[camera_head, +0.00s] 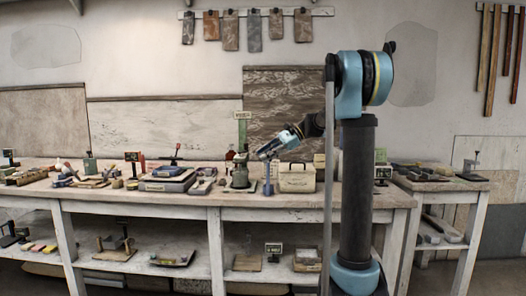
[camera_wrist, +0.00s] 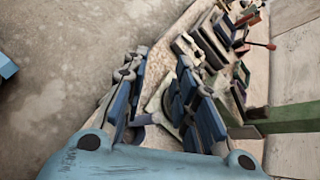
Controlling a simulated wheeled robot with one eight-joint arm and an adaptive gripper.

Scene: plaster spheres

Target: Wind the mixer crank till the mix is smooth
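A small grey metal device (camera_head: 240,179), which looks like the mixer, stands upright near the front of the long workbench. Its crank and the mix inside are too small to make out. My gripper (camera_head: 263,154) is just right of and above it, tilted down to the left. In the wrist view my gripper (camera_wrist: 158,72) has its two blue fingers apart, with no object clearly held between them. A pale grey part shows between and behind the fingers, and the right finger hides much of what is there. I cannot tell whether anything touches it.
A cream box (camera_head: 297,179) stands on the bench just right of the gripper, with a blue upright tool (camera_head: 267,184) between. A tall green post (camera_head: 242,132) rises behind. Books and trays (camera_head: 167,180) crowd the left. Bare floor (camera_wrist: 60,90) fills the wrist view's left.

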